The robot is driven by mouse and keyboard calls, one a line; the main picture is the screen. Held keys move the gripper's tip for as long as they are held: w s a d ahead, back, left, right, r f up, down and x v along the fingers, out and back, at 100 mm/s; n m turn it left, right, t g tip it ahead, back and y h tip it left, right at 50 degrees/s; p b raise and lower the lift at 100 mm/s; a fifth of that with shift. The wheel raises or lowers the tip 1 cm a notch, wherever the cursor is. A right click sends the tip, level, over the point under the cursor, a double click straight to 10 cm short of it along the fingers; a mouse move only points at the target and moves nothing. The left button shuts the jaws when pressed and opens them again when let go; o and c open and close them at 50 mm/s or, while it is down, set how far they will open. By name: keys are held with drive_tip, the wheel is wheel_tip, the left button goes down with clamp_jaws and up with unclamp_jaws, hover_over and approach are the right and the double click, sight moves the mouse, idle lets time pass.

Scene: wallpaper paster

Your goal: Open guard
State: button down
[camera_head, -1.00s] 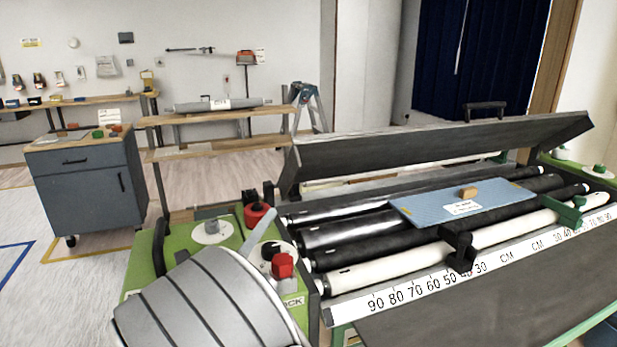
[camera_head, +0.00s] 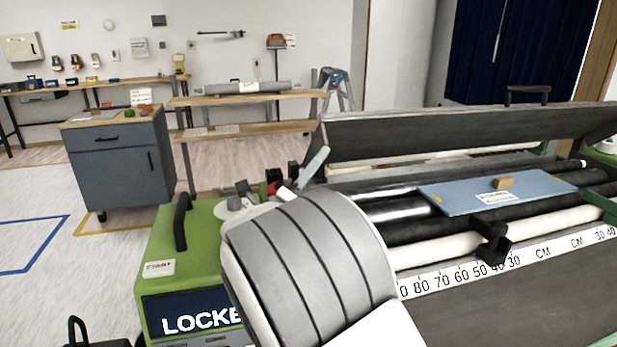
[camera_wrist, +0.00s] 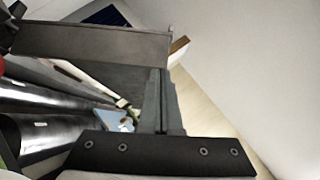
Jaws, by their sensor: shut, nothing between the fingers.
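The guard (camera_head: 440,132) is a long dark grey panel standing tilted along the back of the green machine, above the rollers. A black handle (camera_head: 527,90) shows at its upper edge on the right. The rollers below it are exposed. In the wrist view the guard (camera_wrist: 90,42) is a dark panel across the upper left. My gripper (camera_wrist: 162,72) is shut and empty, with its fingertips in front of the guard's right end in that picture; I cannot tell whether they touch it.
A blue board (camera_head: 465,197) with a tan block (camera_head: 503,183) lies across the rollers. A black bracket (camera_head: 491,240) stands above the front scale (camera_head: 530,253). A grey cabinet (camera_head: 120,165) and a wooden shelf stand behind. Floor left of the machine is mostly clear.

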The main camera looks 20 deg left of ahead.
drive_tip(key=shift+w+d+r, duration=0.1)
drive_tip(key=shift+w+r, duration=0.05)
drive_tip(key=shift+r, duration=0.1)
drive_tip(key=shift+r, duration=0.1)
drive_tip(key=r+p, duration=0.1)
drive_tip(key=p, duration=0.1)
drive_tip(key=w+r+n+y+p, duration=0.1)
drive_tip(key=p, duration=0.2)
drive_tip(key=shift+a+r, duration=0.2)
wheel_tip(320, 180, up, 8)
drive_tip(key=n+g+y+p, duration=0.3)
drive_tip(key=n+p, duration=0.2)
drive_tip(key=p, duration=1.6)
hover_over(320, 143)
drive_tip(key=w+a, duration=0.3)
drive_tip(key=shift+w+a+f+n+p, duration=0.15)
drive_tip(key=shift+w+a+n+p, duration=0.05)
drive_tip(key=shift+a+n+p, duration=0.15)
drive_tip(key=shift+f, duration=0.15)
